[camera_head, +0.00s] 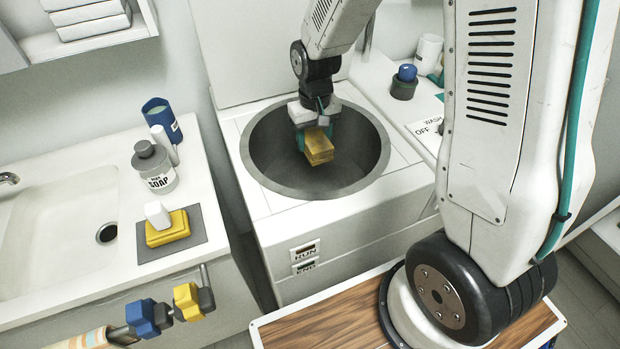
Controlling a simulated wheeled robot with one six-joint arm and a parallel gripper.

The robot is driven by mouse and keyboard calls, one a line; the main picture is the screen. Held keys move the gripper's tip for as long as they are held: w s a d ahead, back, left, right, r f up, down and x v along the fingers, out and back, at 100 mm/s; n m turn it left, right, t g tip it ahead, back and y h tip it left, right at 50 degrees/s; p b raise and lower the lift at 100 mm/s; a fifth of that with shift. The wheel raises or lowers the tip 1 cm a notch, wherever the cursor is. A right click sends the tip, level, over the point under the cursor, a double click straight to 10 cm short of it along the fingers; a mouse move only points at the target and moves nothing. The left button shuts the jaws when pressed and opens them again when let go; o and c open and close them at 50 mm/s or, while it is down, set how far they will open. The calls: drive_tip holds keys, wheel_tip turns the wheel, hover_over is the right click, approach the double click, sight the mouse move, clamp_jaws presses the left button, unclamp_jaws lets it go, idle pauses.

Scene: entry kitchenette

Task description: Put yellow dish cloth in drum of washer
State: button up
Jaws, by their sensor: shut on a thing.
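The washer (410,187) is a white top-loading cabinet with its lid raised at the back. Its round grey drum (350,178) is open at the top. My gripper (317,143) points down over the drum opening and is shut on the yellow dish cloth (319,149), a folded block between teal fingers. The cloth appears within the drum's mouth; its exact height relative to the rim is hard to tell. The drum's bottom is dark, and my gripper and the cloth cover part of it.
A sink counter stands at left with a soap bottle (154,167), a blue cup (161,118) and a yellow sponge (168,228) on a grey mat (197,236). A control panel (425,128) and small containers are right of the drum.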

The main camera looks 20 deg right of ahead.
drive_tip(key=f, duration=0.5)
drive_tip(key=s+f, duration=0.1)
drive_tip(key=f, duration=0.2)
drive_tip(key=shift+a+f, duration=0.25)
drive_tip(key=shift+f, duration=0.1)
drive_tip(key=shift+s+d+f, duration=0.1)
drive_tip(key=shift+f, duration=2.3)
drive_tip(key=o, duration=1.1)
drive_tip(key=shift+f, duration=0.1)
